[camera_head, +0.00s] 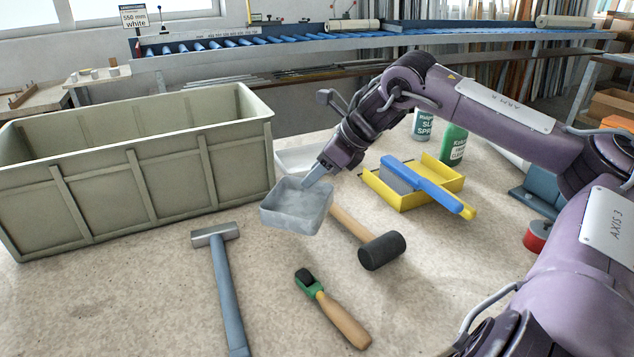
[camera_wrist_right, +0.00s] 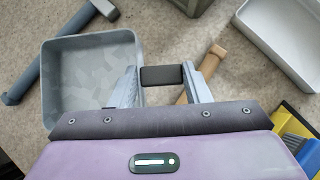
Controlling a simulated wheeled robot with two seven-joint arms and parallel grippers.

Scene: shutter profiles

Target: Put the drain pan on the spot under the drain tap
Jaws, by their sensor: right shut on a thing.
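The drain pan, a shallow grey square pan (camera_head: 297,213), is near the middle of the head view, in front of the crate's right end. It appears held above the table, a little tilted. My right gripper (camera_head: 316,174) is shut on its far rim. In the right wrist view the pan (camera_wrist_right: 90,75) hangs at the left finger of my gripper (camera_wrist_right: 162,88), and its inside looks empty. A large grey-green ribbed crate (camera_head: 110,175) stands at the left. I cannot make out a drain tap or a marked spot. My left gripper is not in view.
A white tray (camera_head: 298,160) lies behind the pan. A black-headed mallet (camera_head: 382,250), a hammer (camera_head: 226,290) and a green-and-wood hand tool (camera_head: 335,312) lie in front. A yellow dustpan with a blue brush (camera_head: 425,185) and bottles (camera_head: 453,145) are to the right.

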